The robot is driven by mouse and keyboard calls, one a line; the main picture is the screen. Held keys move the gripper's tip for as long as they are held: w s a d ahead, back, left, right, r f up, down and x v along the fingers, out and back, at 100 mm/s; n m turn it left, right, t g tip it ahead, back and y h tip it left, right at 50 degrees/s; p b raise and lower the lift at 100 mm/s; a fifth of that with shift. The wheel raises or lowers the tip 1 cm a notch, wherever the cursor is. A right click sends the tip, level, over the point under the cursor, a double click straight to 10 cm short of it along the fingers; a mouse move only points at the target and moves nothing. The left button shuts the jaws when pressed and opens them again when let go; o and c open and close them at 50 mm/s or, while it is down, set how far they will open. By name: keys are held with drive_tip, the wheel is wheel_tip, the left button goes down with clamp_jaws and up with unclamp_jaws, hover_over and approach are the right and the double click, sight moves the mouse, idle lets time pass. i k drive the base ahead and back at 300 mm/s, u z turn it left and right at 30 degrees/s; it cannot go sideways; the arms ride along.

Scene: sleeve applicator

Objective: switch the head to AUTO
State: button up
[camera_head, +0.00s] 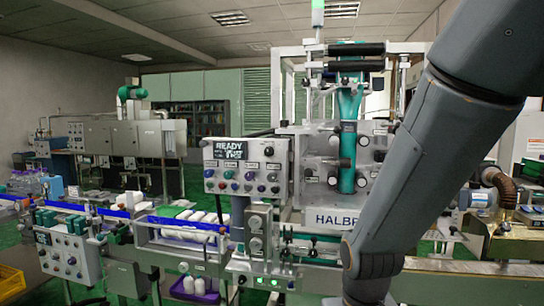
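The sleeve applicator stands in the middle of the view, with a "HALBR..." nameplate (336,218) partly covered by my arm. Its head (348,158) has a green sleeve web running down its front panel between dark rollers and knobs. A grey control panel (246,168) is mounted left of the head. The panel has a small display (228,150) reading "READY" and rows of coloured buttons and knobs. Which knob is the AUTO switch, and its position, are too small to tell. My grey arm crosses the right side, bending near the bottom; my gripper is out of view.
A conveyor (180,235) carries white bottles in from the left. A second control box (72,255) stands at the lower left, beside a yellow crate (10,281). A purple bin (195,289) with bottles sits below the conveyor. A lit green beacon (318,12) tops the machine.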

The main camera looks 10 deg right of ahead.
sight(269, 151)
drive_tip(key=k, duration=0.35)
drive_tip(key=z, duration=0.9)
drive_tip(key=i, duration=0.6)
drive_tip(key=u, duration=1.45)
